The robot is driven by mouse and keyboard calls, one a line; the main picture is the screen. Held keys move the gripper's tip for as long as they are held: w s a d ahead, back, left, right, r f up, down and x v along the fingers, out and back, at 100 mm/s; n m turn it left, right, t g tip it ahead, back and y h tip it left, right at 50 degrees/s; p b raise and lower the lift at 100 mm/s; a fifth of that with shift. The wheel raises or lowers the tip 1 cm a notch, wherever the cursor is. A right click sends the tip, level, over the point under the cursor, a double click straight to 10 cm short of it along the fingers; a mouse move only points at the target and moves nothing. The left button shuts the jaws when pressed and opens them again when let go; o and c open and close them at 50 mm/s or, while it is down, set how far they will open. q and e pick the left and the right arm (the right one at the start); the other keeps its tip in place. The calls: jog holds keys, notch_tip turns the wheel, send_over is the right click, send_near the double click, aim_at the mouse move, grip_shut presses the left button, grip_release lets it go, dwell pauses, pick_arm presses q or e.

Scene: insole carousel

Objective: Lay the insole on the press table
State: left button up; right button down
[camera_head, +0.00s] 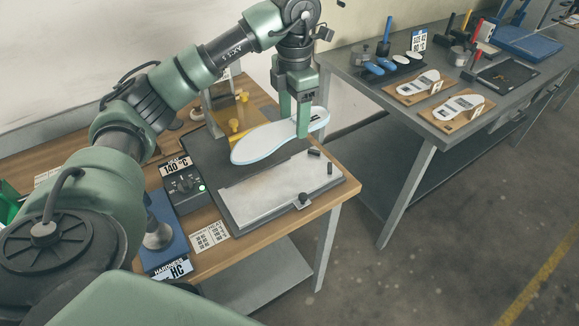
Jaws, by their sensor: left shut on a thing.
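A white insole (262,144) with a thin blue edge is held by my left gripper (303,128). The gripper points down with its green fingers shut on the insole near its right end. The insole looks roughly level and seems to be above the press, overlapping the back edge of the pale metal press table (275,191) in the picture. I cannot tell the exact gap between them. The press table is a flat grey plate on a dark base, with small black pegs along its right side and a knob at its front. My right gripper is not in view.
A control box (183,186) marked 140 °C stands left of the press table, and a blue hardness tester (165,236) is nearer. A grey bench (420,75) at the right carries two insoles on wooden boards (452,115) and several tools.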

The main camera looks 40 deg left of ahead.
pick_arm(q)
jog(key=p, duration=0.2)
send_over(293, 174)
notch_tip(293, 174, down, 12)
jog(key=shift+r, duration=0.1)
notch_tip(293, 174, down, 4)
jog(key=shift+s+r+p, duration=0.1)
jog(key=shift+r+p, duration=0.15)
jog(key=shift+p, duration=0.2)
jog(key=shift+f, duration=0.35)
jog(key=shift+f, duration=0.15)
jog(key=o, duration=1.2)
